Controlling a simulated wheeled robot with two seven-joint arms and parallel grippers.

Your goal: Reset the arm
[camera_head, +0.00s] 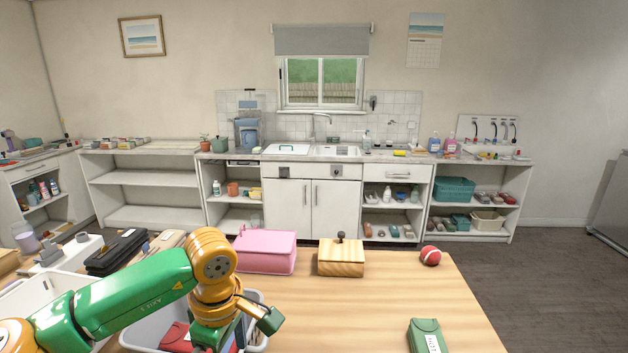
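My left arm, green and orange, comes in from the left over the near left part of the wooden table (390,300). Its wrist bends down, and my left gripper (240,332) is low over a white bin (148,331). A red thing (176,338) lies in this bin beside the gripper. The wrist and the frame edge partly hide the fingers, so I cannot tell whether they are open or hold anything. My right gripper is not in view.
A pink box (265,252), a wooden box with a dark knob (341,262) and a red ball (430,256) stand along the table's far side. A green case-like thing (427,337) is at the near right. The table's middle is clear. Shelves and a sink counter line the back wall.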

